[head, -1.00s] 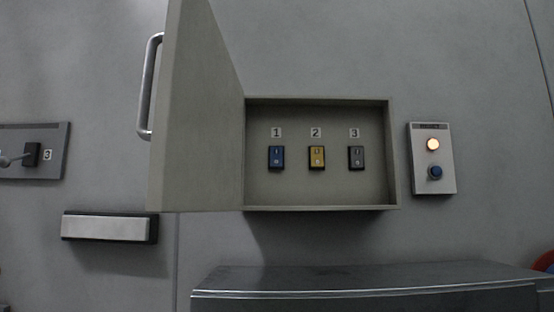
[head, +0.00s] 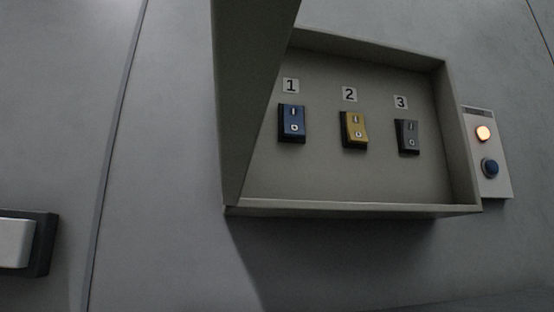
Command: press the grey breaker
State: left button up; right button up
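The grey breaker (head: 407,137) is the rightmost of three rocker switches inside an open wall box (head: 350,207), under the label 3. The yellow breaker (head: 354,130) under label 2 is in the middle. The blue breaker (head: 292,123) under label 1 is at the left. The box door (head: 250,90) stands swung open on the left side of the box. Nothing covers the grey breaker. Neither of my grippers shows in the head view.
A pale bar on a dark mount (head: 45,245) is at the lower left. The wall below the box is bare.

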aim_at(409, 127)
jog(key=k+l+u, duration=0.1)
jog(key=k+l, duration=0.2)
jog(key=k+l+u, duration=0.15)
jog(key=k, duration=0.35)
jog(key=k+l+u, duration=0.1)
jog(key=k+l, duration=0.2)
jog(key=k+l+u, duration=0.15)
jog(key=k, duration=0.4)
